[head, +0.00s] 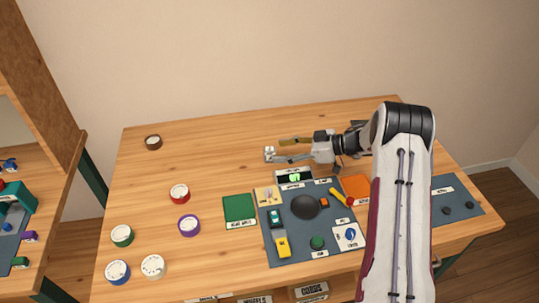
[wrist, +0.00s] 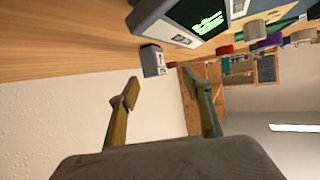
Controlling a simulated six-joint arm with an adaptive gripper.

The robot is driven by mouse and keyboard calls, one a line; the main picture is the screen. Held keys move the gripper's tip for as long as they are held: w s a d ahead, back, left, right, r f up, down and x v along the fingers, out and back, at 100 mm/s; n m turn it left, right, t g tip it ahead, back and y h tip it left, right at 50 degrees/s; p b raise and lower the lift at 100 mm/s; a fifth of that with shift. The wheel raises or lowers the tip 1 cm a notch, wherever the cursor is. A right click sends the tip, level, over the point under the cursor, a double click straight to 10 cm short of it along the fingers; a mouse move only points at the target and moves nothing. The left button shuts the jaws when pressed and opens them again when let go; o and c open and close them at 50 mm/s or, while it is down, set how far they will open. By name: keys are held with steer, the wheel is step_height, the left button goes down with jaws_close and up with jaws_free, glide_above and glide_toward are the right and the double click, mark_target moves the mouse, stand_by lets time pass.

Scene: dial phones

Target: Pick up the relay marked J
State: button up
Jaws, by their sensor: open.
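A small pale grey block (head: 269,154), which looks like the relay, stands on the wooden table near its middle. In the wrist view the block (wrist: 153,60) shows a light label, but the letter is too small to read. My gripper (head: 278,150) is low over the table, pointing left, with its two fingers spread and nothing between them. In the wrist view my gripper (wrist: 160,88) has the block just beyond its fingertips, roughly between them and nearer the left finger. I cannot tell the exact gap.
A device with a green screen (head: 294,177) stands close to my gripper; it also shows in the wrist view (wrist: 200,20). A dark mat (head: 288,250) with tools and a green mat (head: 239,208) lie in front. Several round tubs, one red (head: 180,194), stand left. The table's back left is mostly clear.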

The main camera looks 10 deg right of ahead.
mark_target(270, 149)
steer(key=shift+w+a, duration=0.1)
steer(key=shift+a, duration=0.05)
steer(key=shift+w+x, duration=0.15)
steer(key=shift+x, duration=1.1)
steer(key=shift+w+x, duration=0.2)
steer(key=shift+x, duration=1.1)
steer(key=shift+r, duration=0.15)
jaws_close()
